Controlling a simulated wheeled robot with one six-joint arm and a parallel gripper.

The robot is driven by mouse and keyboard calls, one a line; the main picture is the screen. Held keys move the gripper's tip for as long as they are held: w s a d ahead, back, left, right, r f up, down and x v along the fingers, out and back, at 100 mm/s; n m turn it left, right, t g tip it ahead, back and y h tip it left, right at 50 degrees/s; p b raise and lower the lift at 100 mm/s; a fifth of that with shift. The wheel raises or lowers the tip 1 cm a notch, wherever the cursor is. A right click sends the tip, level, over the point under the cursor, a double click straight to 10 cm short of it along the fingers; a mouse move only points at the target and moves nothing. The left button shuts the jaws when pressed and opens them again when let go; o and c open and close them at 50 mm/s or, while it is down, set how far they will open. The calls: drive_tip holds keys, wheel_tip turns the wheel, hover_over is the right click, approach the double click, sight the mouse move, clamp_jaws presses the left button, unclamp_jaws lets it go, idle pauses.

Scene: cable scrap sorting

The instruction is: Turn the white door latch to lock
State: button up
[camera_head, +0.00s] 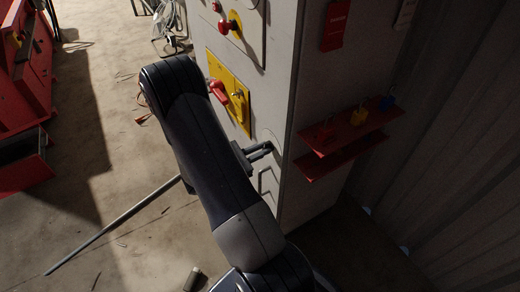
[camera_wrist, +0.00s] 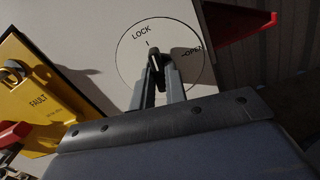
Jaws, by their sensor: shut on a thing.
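The door latch shows in the wrist view as a small dark handle (camera_wrist: 156,58) on a round, pale outlined dial (camera_wrist: 185,38) marked LOCK at upper left and OPEN at right. The handle stands roughly upright, its upper end just below the short tick under LOCK. My gripper (camera_wrist: 158,75) is shut on the latch handle, one finger on each side. In the head view my gripper (camera_head: 268,149) reaches the cabinet front (camera_head: 277,115) low down, near its right edge. The handle is hidden there by the fingers and shadow.
A yellow panel (camera_head: 240,108) with a red handle (camera_head: 219,92) is above and left of my gripper; its FAULT label shows in the wrist view. A red shelf (camera_head: 350,133) with padlocks juts from the cabinet's side. A grey rod (camera_head: 115,224) slants over the floor at left.

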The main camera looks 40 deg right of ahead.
drive_tip(key=shift+n+p, duration=0.75)
drive_tip(key=shift+n, duration=0.45)
drive_tip(key=o, duration=0.9)
drive_tip(key=shift+c, duration=0.2)
